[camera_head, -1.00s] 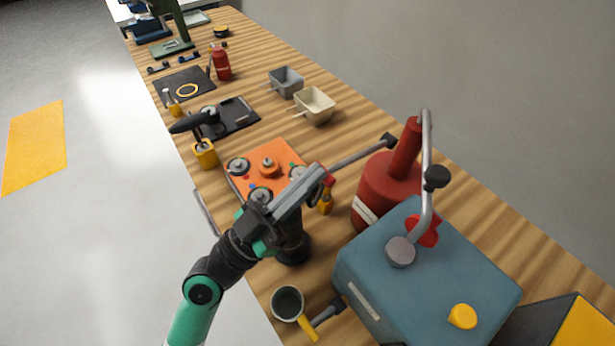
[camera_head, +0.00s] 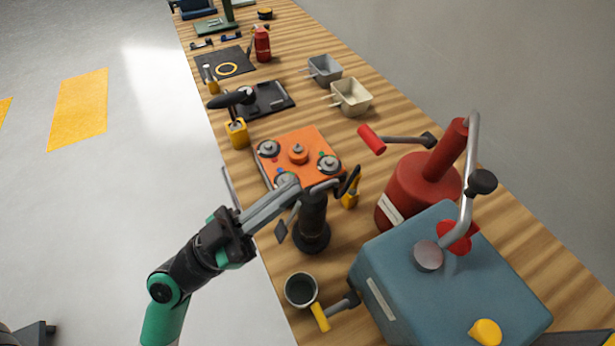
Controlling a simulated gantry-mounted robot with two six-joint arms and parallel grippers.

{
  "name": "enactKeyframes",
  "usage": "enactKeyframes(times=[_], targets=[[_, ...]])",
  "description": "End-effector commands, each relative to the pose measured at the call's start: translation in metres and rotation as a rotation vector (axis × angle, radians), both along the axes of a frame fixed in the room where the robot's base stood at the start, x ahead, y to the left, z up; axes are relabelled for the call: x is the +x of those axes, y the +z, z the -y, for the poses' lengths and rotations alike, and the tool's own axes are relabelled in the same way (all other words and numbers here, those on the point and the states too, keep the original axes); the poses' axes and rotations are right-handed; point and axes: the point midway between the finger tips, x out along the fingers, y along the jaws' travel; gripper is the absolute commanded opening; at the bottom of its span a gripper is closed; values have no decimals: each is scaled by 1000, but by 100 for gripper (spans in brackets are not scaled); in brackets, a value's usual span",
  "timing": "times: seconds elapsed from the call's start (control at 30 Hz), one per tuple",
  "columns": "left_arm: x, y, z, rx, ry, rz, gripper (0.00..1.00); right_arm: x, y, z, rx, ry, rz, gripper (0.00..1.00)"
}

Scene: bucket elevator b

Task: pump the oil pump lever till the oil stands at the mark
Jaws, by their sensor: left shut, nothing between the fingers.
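The red oil pump (camera_head: 408,192) stands right of centre, with a pale strip on its side. Its lever, with a red grip (camera_head: 372,139), reaches out to the left from a dark pivot beside the pump's neck. My left gripper (camera_head: 312,189) is shut and empty, below and left of the red grip and apart from it. It is over or beside the top of a black upright cylinder (camera_head: 312,232); I cannot tell whether they touch. No oil level or mark can be made out. My right gripper is out of view.
A blue-grey tank (camera_head: 405,255) with a bent pipe stands in front of the pump. A mug (camera_head: 301,290) sits near the bench's left edge. An orange plate (camera_head: 318,140) with knobs, a cream bin (camera_head: 350,97) and a grey bin (camera_head: 324,69) lie farther back.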

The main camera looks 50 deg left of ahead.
Motion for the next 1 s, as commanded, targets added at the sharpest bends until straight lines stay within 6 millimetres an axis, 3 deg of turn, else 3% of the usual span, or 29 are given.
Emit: enactKeyframes(times=[0.67,0.73,0.8,1.0], targets=[[-5,-2,0,-23,-22,-10,0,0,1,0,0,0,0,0],[0,-14,6,-22,-53,-66,0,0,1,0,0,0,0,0],[11,-38,11,1,-66,-173,0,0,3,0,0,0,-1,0],[34,-23,15,77,-54,-463,0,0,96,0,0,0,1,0]])
